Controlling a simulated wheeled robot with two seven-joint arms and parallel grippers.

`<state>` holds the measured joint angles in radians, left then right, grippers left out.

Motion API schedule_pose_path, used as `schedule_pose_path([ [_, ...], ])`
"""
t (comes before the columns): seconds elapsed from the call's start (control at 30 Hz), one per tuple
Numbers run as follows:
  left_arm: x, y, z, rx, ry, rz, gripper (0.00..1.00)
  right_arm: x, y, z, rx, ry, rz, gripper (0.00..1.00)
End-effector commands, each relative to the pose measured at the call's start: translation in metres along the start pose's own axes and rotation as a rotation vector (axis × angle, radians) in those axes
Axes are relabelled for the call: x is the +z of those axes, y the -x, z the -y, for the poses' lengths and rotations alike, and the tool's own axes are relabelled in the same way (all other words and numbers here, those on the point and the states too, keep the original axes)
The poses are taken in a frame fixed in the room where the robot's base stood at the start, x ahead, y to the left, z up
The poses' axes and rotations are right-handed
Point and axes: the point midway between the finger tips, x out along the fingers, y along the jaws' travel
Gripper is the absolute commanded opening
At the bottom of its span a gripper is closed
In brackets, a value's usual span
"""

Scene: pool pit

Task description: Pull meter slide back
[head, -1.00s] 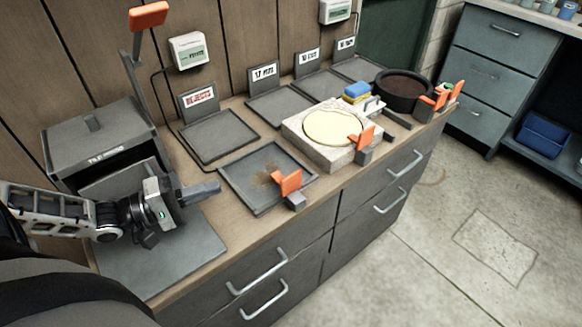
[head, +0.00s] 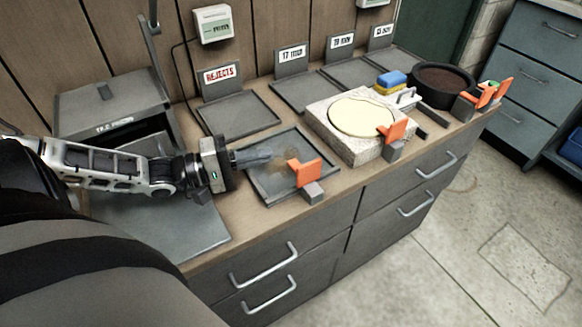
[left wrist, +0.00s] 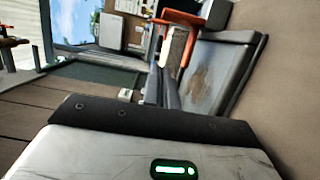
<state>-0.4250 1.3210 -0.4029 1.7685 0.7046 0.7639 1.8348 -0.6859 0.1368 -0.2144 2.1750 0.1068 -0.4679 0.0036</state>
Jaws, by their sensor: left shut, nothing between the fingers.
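No part in view is labelled as the meter slide. An orange tab (head: 304,172) on a small grey block stands at the front right of a shallow dark tray (head: 258,190) with a brown stain. My left gripper (head: 268,154) is shut and empty. It reaches over the tray's left side, with its tips left of the orange tab and apart from it. In the left wrist view the shut fingers (left wrist: 166,90) point toward the tray (left wrist: 222,75), with the orange tab (left wrist: 178,18) beyond them. My right gripper is not in view.
A pale stone block (head: 362,148) with a round cream top and another orange tab (head: 392,131) stands right of the tray. A dark round pot (head: 443,84) is farther right. Labelled plates, one marked REJECTS (head: 222,74), line the back. A flat grey plate (head: 180,237) lies below my arm.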

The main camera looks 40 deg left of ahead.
Motion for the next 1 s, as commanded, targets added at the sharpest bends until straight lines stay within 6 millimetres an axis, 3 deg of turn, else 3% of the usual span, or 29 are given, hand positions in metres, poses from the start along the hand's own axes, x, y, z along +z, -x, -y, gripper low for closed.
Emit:
schedule_pose_path([
  [0.1,0.0,-0.024,0.002,0.007,-0.002,0.0,0.0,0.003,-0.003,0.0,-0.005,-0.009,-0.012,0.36],
  [0.27,0.0,-0.047,0.001,0.006,-0.002,0.0,0.0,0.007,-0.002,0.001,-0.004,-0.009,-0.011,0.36],
  [0.6,0.036,-0.055,0.0,-0.001,0.002,0.001,0.0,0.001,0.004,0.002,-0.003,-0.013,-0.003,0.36],
  [1.0,0.04,-0.055,0.0,-0.001,-0.001,0.001,0.0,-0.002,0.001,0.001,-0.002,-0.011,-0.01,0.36],
])
